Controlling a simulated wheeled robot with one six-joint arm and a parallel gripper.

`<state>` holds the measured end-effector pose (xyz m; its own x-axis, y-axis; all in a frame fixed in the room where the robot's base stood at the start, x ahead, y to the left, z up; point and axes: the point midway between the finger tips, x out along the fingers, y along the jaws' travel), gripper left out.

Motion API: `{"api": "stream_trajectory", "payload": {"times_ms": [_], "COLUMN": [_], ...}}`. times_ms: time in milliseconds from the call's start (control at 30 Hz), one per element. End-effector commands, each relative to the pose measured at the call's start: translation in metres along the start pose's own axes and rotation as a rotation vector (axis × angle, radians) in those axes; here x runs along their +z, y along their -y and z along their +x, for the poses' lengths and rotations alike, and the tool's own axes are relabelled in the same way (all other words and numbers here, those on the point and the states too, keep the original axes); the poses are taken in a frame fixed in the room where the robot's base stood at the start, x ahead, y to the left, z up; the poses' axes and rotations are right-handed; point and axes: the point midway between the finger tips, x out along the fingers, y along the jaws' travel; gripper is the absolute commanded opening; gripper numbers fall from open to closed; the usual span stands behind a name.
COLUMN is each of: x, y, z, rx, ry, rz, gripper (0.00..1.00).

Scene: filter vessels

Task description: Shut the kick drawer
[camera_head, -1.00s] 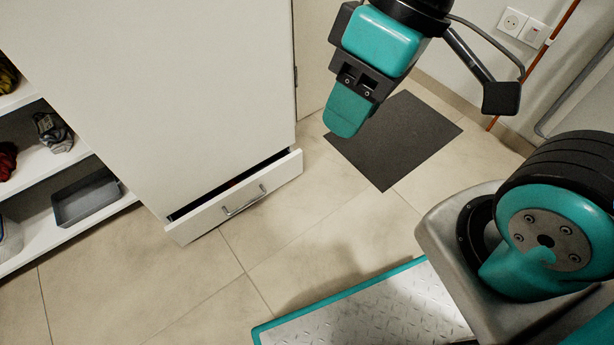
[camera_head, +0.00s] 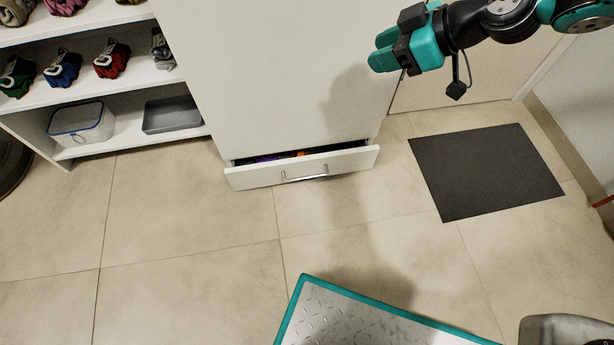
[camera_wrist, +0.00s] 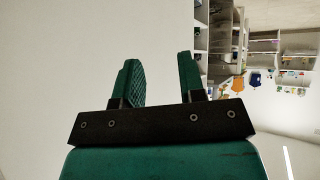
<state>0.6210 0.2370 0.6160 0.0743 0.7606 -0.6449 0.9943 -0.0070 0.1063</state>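The kick drawer (camera_head: 253,176) is at the foot of a tall white cabinet (camera_head: 290,75) in the head view. It stands partly open, with purple and orange things showing inside. Its front carries a metal bar handle (camera_head: 305,177). My gripper (camera_head: 376,50) is in front of the cabinet's upper right part, well above the drawer and apart from it. In the wrist view the two green fingers (camera_wrist: 160,78) are spread with nothing between them. The drawer is not in the wrist view.
An open shelf (camera_head: 100,95) at left holds several strapped bundles, a clear box (camera_head: 82,124) and a grey tray (camera_head: 172,115). A dark mat (camera_head: 487,170) lies on the floor at right. The tiled floor before the drawer is clear.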

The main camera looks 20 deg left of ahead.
Motion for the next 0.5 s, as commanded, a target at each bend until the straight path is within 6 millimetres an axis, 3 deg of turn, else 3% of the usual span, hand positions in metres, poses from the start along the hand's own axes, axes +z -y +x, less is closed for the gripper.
{"api": "stream_trajectory", "payload": {"times_ms": [33, 100, 267, 367, 500], "x": [0.013, 0.027, 0.073, 0.11, 0.171], "y": [-0.009, -0.018, -0.022, -0.011, 0.02], "z": [0.032, 0.07, 0.153, 0.199, 0.25], "rx": [0.006, 0.038, 0.15, 0.24, 0.382], "ry": [-0.04, -0.1, -0.207, -0.245, -0.251], "rz": [-0.068, -0.18, -0.411, -0.541, -0.706], "gripper": [0.37, 0.37, 0.37, 0.37, 0.37]}}
